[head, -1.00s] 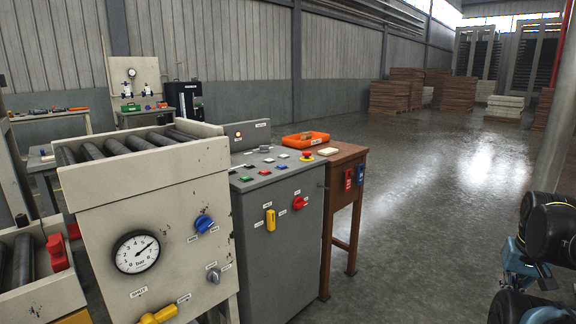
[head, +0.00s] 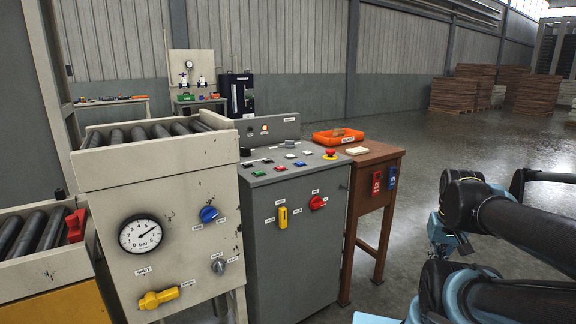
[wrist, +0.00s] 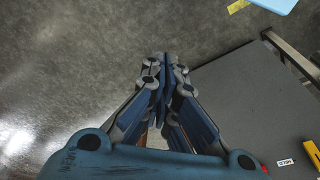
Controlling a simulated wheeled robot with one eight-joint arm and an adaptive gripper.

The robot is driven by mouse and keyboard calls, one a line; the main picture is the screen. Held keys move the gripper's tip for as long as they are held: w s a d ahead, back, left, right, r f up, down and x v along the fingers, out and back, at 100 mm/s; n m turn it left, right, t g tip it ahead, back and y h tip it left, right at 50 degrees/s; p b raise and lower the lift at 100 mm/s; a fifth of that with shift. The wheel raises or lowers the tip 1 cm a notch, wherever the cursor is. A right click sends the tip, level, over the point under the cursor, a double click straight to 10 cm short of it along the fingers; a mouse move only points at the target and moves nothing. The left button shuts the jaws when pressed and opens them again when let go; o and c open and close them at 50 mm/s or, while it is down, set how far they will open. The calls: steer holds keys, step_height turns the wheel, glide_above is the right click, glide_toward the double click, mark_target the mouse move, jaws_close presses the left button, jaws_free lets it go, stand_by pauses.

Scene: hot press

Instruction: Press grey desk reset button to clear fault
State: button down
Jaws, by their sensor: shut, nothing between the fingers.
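The grey desk (head: 300,225) stands in the middle of the head view.
A cream roller unit with a pressure gauge (head: 141,234) stands left of the desk. A brown wooden table (head: 375,158) with an orange tray (head: 338,141) adjoins it on the right. A yellow handle (head: 283,217) and red knob (head: 317,202) stick out of the desk front. Open floor lies right.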

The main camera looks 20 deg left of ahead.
steer(key=shift+r, duration=0.1)
steer(key=w+a+r+n+t+h, duration=0.1)
steer(key=w+a+r+n+t, duration=0.1)
steer(key=w+a+r, duration=0.65)
steer(key=w+a+r+n+t+h, duration=0.15)
steer(key=w+a+r, duration=0.35)
steer(key=w+r, duration=0.55)
step_height(320, 180, up, 7)
steer(key=n+t+y, duration=0.3)
steer(key=n+t, duration=0.1)
steer(key=n, duration=0.2)
glide_above(298, 163)
steer(key=shift+w+a+r+m+g, duration=0.1)
steer(key=shift+w+a+m+g, duration=0.05)
steer(key=shift+w+m+g, duration=0.1)
steer(key=shift+f, duration=4.4)
